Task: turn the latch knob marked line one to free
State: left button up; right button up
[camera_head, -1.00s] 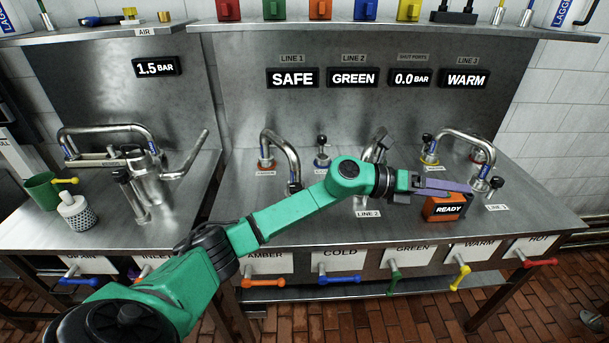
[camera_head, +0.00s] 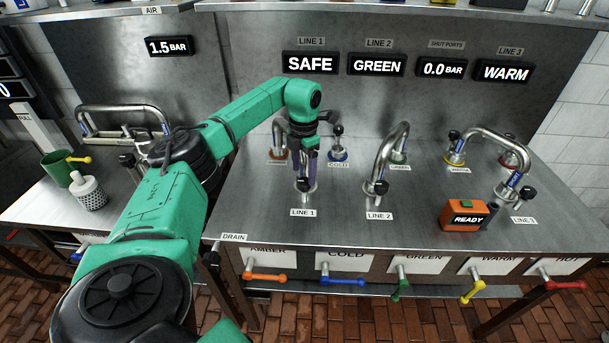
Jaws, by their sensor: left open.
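The line one latch knob (camera_head: 303,185) is small and black, on the front post behind the LINE 1 label (camera_head: 303,212). My left gripper (camera_head: 309,168) points down with its purple fingers just above this knob. It is open. The fingers and wrist partly hide the knob and the line one pipe, so I cannot tell whether they touch the knob. The line one display (camera_head: 310,63) reads SAFE. My right gripper is out of view.
The line two pipe (camera_head: 383,160) and its black knob (camera_head: 381,187) stand to the right. An orange READY box (camera_head: 464,216) sits near the line three pipe. Coloured handles line the front edge. A green mug (camera_head: 57,168) stands on the left bench.

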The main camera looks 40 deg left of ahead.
aim_at(305, 183)
pick_arm(q)
jog(key=shift+d+f, duration=0.1)
jog(key=shift+f, duration=1.35)
grip_shut()
jog(key=shift+r+n+p, duration=0.1)
jog(key=shift+n+p, duration=0.2)
jog(key=shift+p, duration=0.1)
jog(key=shift+r+n+p, duration=0.1)
jog(key=shift+n+p, duration=0.45)
jog(key=shift+n, duration=0.45)
jog(key=n+p, duration=0.2)
jog(key=n, duration=0.3)
jog(key=n+p, duration=0.2)
jog(key=n, duration=0.3)
jog(key=shift+w+n+p, duration=0.1)
jog(key=shift+n+p, duration=0.2)
jog(key=shift+n, duration=0.1)
jog(key=shift+n+p, duration=0.85)
jog(key=shift+n, duration=1.45)
